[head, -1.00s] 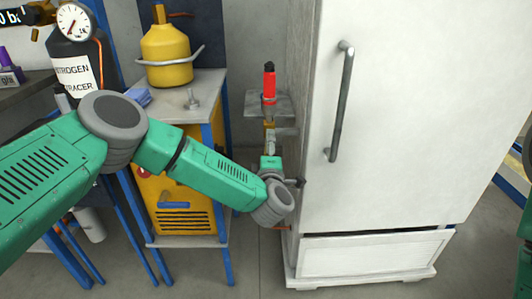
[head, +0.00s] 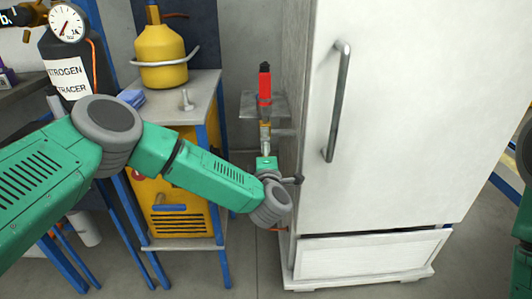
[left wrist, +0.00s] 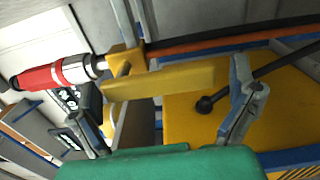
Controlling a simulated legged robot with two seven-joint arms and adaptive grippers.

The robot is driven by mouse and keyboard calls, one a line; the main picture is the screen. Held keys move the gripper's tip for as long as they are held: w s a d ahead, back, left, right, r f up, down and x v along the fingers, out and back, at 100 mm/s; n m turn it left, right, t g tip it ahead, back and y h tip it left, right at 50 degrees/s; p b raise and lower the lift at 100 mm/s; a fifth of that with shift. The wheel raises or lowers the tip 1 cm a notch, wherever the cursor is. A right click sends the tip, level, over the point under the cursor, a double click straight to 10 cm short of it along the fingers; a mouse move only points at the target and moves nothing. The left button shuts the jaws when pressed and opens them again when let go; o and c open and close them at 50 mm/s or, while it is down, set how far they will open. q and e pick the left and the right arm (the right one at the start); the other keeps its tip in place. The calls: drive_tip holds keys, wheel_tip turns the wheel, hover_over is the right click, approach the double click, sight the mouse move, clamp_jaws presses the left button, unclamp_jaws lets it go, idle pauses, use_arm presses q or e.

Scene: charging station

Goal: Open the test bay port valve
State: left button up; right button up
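A red-handled fitting (head: 264,85) with a black tip stands upright at the left side of the white cabinet. A brass valve part (head: 265,130) sits below it. In the left wrist view the red fitting (left wrist: 50,75) is at the upper left, joined to a brass body with a flat yellow lever (left wrist: 165,82). My left gripper (head: 265,149) points up just below the brass part. In the left wrist view its fingers (left wrist: 168,118) are spread wide, with the lever showing across the gap; I cannot tell if they touch it. My right gripper is out of view.
The white cabinet (head: 400,120) with a long handle stands close right of my left gripper. A blue-legged cart (head: 205,95) with a yellow tank (head: 165,55) stands left. A dark nitrogen bottle (head: 85,70) is farther left. Bare floor shows between cart and cabinet.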

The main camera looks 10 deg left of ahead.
use_arm(q)
drive_tip(key=shift+s, duration=0.15)
drive_tip(key=v, duration=1.1)
drive_tip(key=shift+s+d, duration=0.2)
drive_tip(key=shift+s, duration=0.1)
